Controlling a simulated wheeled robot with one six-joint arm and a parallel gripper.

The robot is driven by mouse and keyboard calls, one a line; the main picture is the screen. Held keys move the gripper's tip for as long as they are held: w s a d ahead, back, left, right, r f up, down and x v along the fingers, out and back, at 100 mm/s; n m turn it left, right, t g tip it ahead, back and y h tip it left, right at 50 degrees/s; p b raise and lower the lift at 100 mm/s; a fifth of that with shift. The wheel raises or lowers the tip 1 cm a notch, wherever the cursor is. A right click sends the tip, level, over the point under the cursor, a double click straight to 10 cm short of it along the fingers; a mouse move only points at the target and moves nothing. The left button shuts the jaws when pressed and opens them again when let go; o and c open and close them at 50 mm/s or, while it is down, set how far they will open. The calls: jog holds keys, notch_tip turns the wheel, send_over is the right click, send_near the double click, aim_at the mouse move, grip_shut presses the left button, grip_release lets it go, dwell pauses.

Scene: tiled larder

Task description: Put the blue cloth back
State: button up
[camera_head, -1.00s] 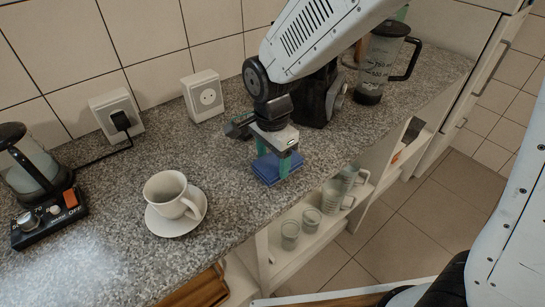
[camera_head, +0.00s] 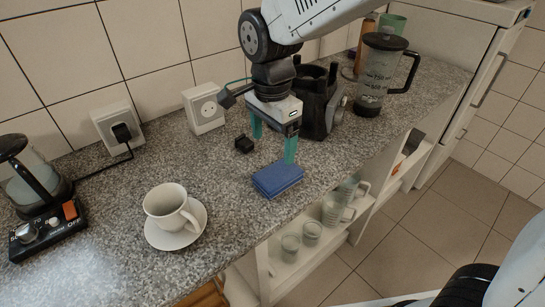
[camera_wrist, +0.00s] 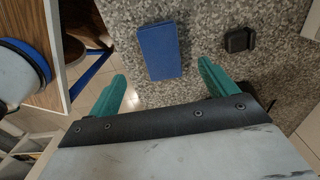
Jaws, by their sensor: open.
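The blue cloth (camera_head: 277,179) is a folded, flat rectangle lying on the speckled grey counter near its front edge. It also shows in the wrist view (camera_wrist: 158,50), beyond and between my fingertips, nearer the left one. My gripper (camera_head: 273,148) is open and empty, its teal fingers above the counter just behind the cloth in the head view. The fingers also show in the wrist view (camera_wrist: 163,80), spread wider than the cloth's short side. Nothing is between them.
A small black block (camera_head: 244,144) sits left of my gripper. A white cup (camera_head: 168,203) on a saucer (camera_head: 157,239) stands to the left. A black blender base (camera_head: 318,100) and a jug (camera_head: 378,75) stand behind.

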jog(key=shift+r, duration=1.3)
jog(key=s+d+r+n, duration=0.2)
jog(key=s+d+n, duration=0.15)
jog(key=d, duration=0.35)
jog(key=s+d+r+n, duration=0.2)
jog(key=s+d+r, duration=0.15)
jog(key=d, duration=0.35)
jog(key=s+d+f+n+t, duration=0.1)
jog(key=s+d+f+n, duration=0.1)
jog(key=s+d+n, duration=0.3)
jog(key=s+d, duration=0.3)
jog(key=s, duration=0.3)
jog(key=shift+s+n, duration=0.35)
jog(key=shift+s, duration=0.05)
